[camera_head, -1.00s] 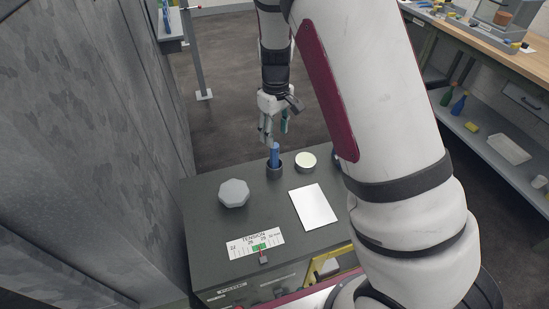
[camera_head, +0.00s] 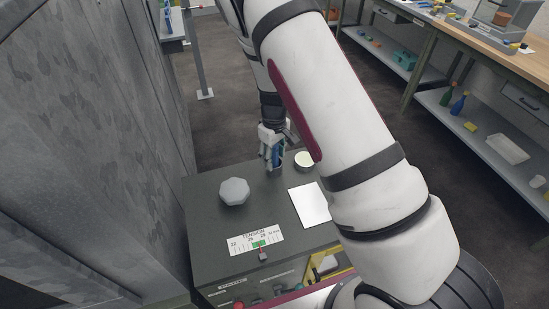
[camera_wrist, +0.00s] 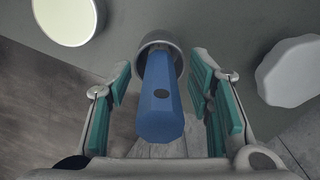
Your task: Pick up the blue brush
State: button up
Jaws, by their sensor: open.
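The blue brush (camera_wrist: 160,105) stands in a dark round cup (camera_wrist: 158,43), with its blue handle toward the wrist camera. My gripper (camera_wrist: 162,100) is open, with one green-padded finger on each side of the handle and a gap on both sides. In the head view my gripper (camera_head: 272,158) is low over the far edge of the dark cabinet top (camera_head: 215,215), around the blue brush (camera_head: 276,157). The brush's lower end is hidden in the cup.
A pale round-topped container (camera_head: 304,160) stands close right of the gripper. A grey octagonal object (camera_head: 234,191), a white sheet (camera_head: 309,205) and a tension scale card (camera_head: 256,240) lie on the cabinet. A grey metal wall (camera_head: 95,130) rises at left.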

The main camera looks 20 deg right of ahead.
grip_shut()
jog(key=shift+r, duration=0.1)
notch_tip(320, 180, up, 10)
jog(key=shift+f+b, duration=0.1)
jog(key=shift+b, duration=0.4)
